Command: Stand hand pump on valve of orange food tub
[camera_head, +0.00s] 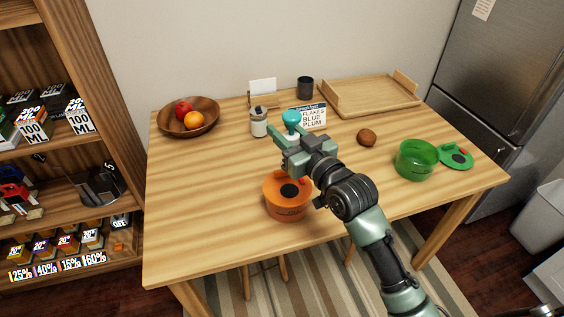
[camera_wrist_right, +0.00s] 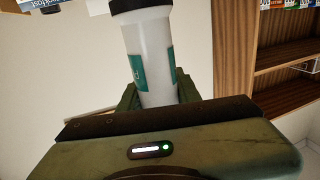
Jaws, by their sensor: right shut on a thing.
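The orange food tub (camera_head: 286,209) stands near the front edge of the table, with a dark round valve (camera_head: 289,191) on its lid. My right gripper (camera_head: 284,139) is behind the tub in the head view, shut on the hand pump. The pump's teal top (camera_head: 291,118) shows above the fingers in the head view; its lower part is hidden by the gripper. In the right wrist view, the pump's white body (camera_wrist_right: 149,62) with teal patches and a black end sits between the fingers, slightly tilted in the picture. My left gripper is not in view.
A white jar (camera_head: 259,123) and a flakes box (camera_head: 313,116) stand close behind the gripper. A fruit bowl (camera_head: 160,118), dark cup (camera_head: 305,88), wooden tray (camera_head: 370,95), brown round item (camera_head: 366,137), green tub (camera_head: 415,162) and green lid (camera_head: 456,156) are also on the table. The table's left front is clear.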

